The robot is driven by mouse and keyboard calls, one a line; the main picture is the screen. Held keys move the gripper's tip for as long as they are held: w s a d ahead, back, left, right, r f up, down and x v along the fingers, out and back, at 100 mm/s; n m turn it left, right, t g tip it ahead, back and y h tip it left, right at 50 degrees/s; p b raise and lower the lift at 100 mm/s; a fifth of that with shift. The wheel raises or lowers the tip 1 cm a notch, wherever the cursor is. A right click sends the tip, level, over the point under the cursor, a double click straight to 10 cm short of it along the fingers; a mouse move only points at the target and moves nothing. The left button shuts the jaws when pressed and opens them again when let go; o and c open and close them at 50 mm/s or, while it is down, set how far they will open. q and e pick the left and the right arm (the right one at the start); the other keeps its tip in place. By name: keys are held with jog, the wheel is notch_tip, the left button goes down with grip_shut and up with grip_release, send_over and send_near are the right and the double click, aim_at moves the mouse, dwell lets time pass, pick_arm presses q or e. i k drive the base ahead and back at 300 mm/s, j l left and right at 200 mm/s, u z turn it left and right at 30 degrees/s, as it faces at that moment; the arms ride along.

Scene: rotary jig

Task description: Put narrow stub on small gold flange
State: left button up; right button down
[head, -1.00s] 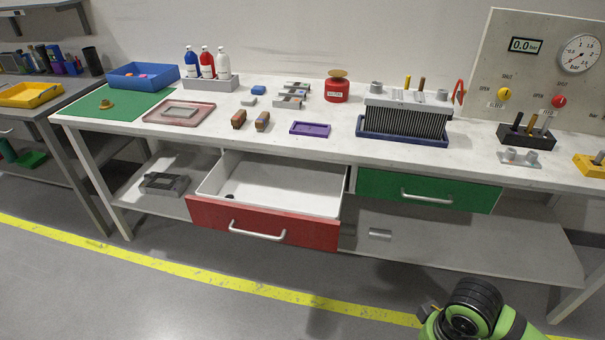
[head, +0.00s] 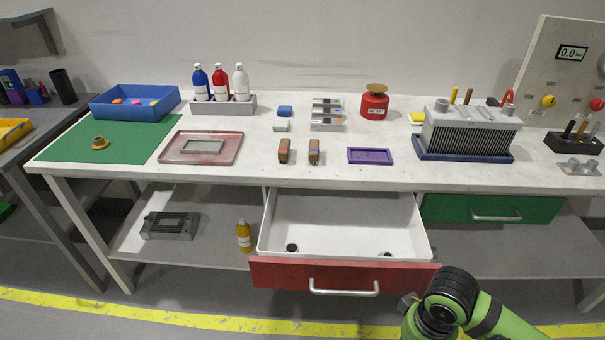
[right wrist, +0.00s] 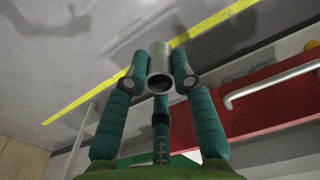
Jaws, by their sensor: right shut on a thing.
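The small gold flange (head: 100,143) sits on the green mat (head: 75,150) at the left end of the bench, in the head view. My right gripper (right wrist: 160,72) is shut on a grey metal tubular stub (right wrist: 158,58), with its open end facing the wrist camera. In the head view my right arm is low at the bottom right, in front of the red drawer and far from the flange. The stub is not clear there. My left gripper is not in view.
The red drawer (head: 345,277) stands open in front of the bench, with small dark round things inside. A pinkish tray (head: 230,155) lies right of the green mat, and a blue bin (head: 135,103) stands behind it. The mat around the flange is clear.

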aim_at(97, 139)
jog(key=i+j, duration=0.1)
jog(key=j, duration=0.45)
jog(key=i+j, duration=0.15)
jog(key=j, duration=0.35)
jog(key=i+j, duration=0.1)
jog(key=j, duration=0.45)
jog(key=i+j, duration=0.1)
jog(key=j, duration=0.4)
jog(key=i+j, duration=0.1)
jog(key=j, duration=0.45)
jog(key=i+j, duration=0.15)
jog(key=j, duration=0.35)
jog(key=i+j, duration=0.1)
jog(key=j, duration=0.45)
jog(key=i+j, duration=0.1)
jog(key=j, duration=0.45)
